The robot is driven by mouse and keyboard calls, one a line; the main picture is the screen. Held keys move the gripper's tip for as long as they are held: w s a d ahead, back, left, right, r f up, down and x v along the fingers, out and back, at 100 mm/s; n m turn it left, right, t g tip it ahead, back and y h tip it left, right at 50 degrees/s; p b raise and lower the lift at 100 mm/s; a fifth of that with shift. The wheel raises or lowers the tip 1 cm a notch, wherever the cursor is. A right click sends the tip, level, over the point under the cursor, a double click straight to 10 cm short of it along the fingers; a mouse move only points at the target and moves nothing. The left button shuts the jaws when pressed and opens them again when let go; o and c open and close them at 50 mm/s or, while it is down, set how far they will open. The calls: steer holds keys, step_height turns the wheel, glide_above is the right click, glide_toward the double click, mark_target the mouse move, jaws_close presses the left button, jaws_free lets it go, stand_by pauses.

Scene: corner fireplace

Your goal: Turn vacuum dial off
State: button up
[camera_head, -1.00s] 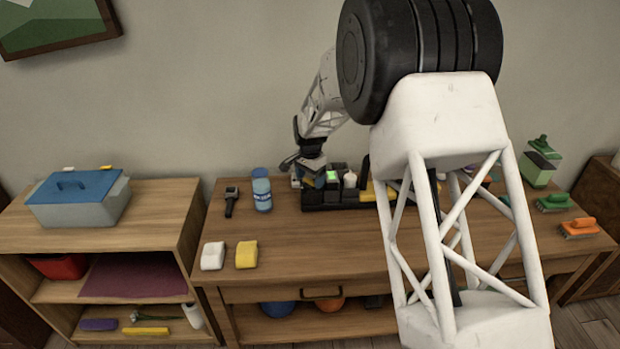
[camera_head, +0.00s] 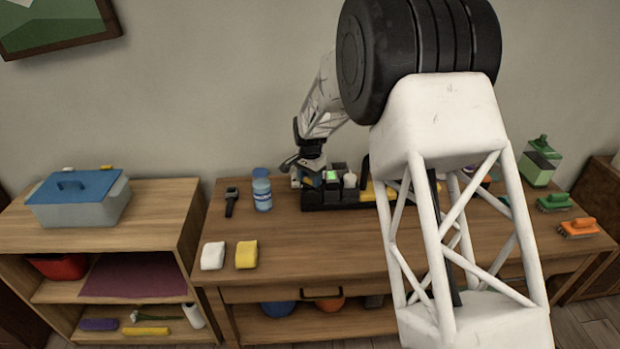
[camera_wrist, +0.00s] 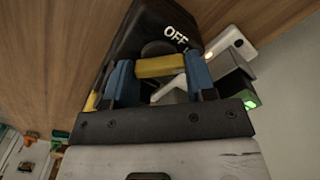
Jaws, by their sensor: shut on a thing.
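A yellow bar (camera_wrist: 160,66) on a black housing (camera_wrist: 150,28) marked "OFF" in white shows in the wrist view; it looks like the dial's grip. My gripper (camera_wrist: 161,78) has its blue fingertips on either side of this bar and is shut on it. The "OFF" mark lies just above and right of the bar. In the head view my gripper (camera_head: 306,168) is at the left end of a black tray-like unit (camera_head: 325,207) at the back of the table. The dial itself is hidden there by my gripper.
A blue bottle (camera_head: 262,194) and a dark watch-like thing (camera_head: 231,201) stand left of my gripper. White (camera_head: 213,256) and yellow (camera_head: 246,255) blocks lie at the front left. A green light (camera_head: 330,175) is close right of my gripper. The table's front middle is clear.

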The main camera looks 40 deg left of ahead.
mark_target(310, 179)
steer(key=n, duration=0.3)
steer(key=shift+n, duration=0.3)
steer(key=n, duration=0.5)
steer(key=shift+a, duration=0.1)
stand_by(0.4)
steer(key=o, duration=0.9)
steer(key=shift+o, duration=0.2)
steer(key=shift+r, duration=3.9)
